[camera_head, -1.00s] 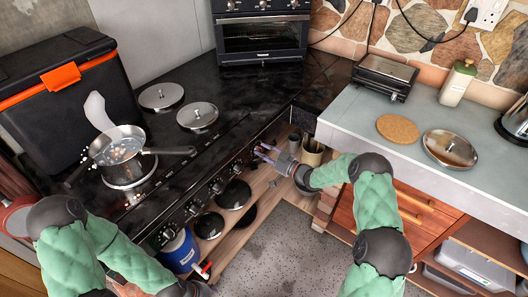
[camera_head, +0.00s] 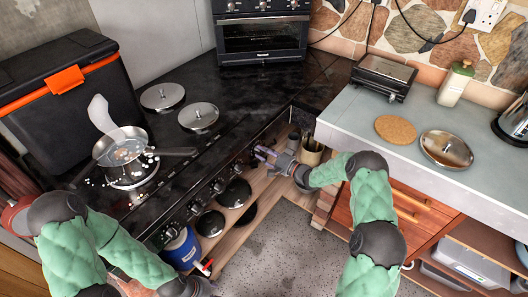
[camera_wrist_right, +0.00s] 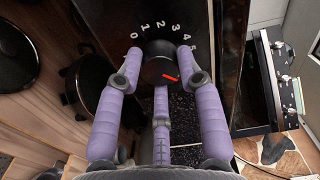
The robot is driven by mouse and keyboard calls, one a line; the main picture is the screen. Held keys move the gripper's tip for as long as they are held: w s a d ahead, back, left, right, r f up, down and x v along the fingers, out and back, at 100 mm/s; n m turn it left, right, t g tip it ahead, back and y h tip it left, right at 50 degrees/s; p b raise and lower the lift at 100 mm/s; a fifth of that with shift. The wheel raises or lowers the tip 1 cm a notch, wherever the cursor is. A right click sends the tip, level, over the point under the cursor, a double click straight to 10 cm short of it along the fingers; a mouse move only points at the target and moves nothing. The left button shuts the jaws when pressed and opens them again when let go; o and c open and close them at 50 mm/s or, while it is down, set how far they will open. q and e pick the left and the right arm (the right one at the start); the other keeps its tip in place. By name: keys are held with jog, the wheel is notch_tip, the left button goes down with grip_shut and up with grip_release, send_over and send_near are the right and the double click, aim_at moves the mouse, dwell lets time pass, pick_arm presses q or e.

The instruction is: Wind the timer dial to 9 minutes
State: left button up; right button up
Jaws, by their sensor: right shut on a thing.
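The timer dial (camera_wrist_right: 158,62) is a round black knob on a dark panel, with white numbers from 0 to 5 showing around its top. Its red mark points to the lower right, past the 5 side. My right gripper (camera_wrist_right: 155,80) has its purple fingers around the knob, shut on it, with one finger on each side and one below. In the head view my right gripper (camera_head: 262,155) is at the front panel of the black cooker, and the dial is hidden there. My left arm comes in from the left, but its fingers do not show.
A pan (camera_head: 175,151) sits on the cooker with white bits scattered around it. Two metal lids (camera_head: 162,97) lie behind. Several other knobs (camera_head: 218,186) line the front panel. Black pans (camera_head: 234,193) and a blue can (camera_head: 181,250) are below. A grey counter (camera_head: 350,122) stands at right.

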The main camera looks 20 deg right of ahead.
jog(key=shift+m+p, duration=0.8)
jog(key=shift+m, duration=4.2)
jog(key=o, duration=1.2)
jog(key=shift+c, duration=0.2)
jog(key=v, duration=1.2)
